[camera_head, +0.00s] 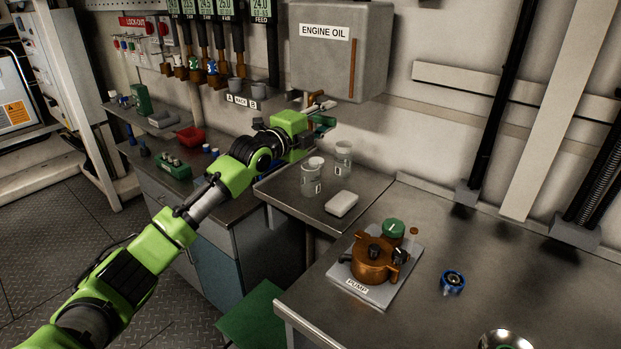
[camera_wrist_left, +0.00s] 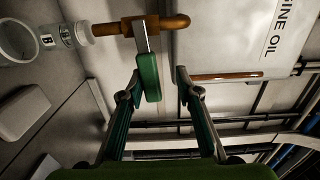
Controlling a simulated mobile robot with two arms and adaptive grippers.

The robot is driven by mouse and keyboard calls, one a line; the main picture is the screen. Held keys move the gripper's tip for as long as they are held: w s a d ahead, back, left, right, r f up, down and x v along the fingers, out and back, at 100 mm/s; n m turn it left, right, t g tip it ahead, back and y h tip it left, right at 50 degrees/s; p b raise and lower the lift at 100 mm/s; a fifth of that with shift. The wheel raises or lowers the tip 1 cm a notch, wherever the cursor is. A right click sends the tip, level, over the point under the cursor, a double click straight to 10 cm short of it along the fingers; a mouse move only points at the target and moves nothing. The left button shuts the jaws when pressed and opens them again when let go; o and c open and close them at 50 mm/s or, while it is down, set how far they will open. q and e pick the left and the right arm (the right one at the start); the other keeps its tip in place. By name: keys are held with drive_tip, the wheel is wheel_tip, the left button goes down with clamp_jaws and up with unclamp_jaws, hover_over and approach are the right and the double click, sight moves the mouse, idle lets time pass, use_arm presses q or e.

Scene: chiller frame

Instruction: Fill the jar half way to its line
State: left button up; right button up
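The ENGINE OIL tank (camera_head: 338,50) hangs on the wall; its copper spout (camera_wrist_left: 120,27) shows in the left wrist view. A metal lever with a green grip (camera_wrist_left: 149,78) hangs from the spout. My left gripper (camera_head: 320,120) is at the tap under the tank. In the left wrist view its fingers (camera_wrist_left: 160,88) are apart, the grip between them, close to one finger; contact is unclear. A clear jar marked B (camera_wrist_left: 75,35) appears near the spout's end. Two clear jars, a front one (camera_head: 311,180) and a back one (camera_head: 343,157), stand below. Their fill is unclear. My right gripper is out of view.
A white block (camera_head: 341,204) lies near the jars on the metal shelf (camera_head: 290,192). A copper pump (camera_head: 373,262) and a blue fitting (camera_head: 453,281) are on the right bench. A red bin (camera_head: 190,137) and green rack (camera_head: 174,170) are left. Grey cups (camera_head: 254,90) hang on the wall.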

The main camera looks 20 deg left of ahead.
use_arm(q)
drive_tip(key=shift+r+p, duration=0.75)
drive_tip(key=shift+r, duration=0.5)
drive_tip(key=shift+f+b, duration=1.4)
drive_tip(key=shift+f, duration=1.15)
drive_tip(key=shift+r, duration=0.25)
drive_tip(key=shift+r+p, duration=1.95)
drive_tip(key=shift+r, duration=0.25)
drive_tip(key=shift+f+b, duration=1.25)
drive_tip(key=shift+f, duration=1.3)
drive_tip(key=shift+r, duration=0.25)
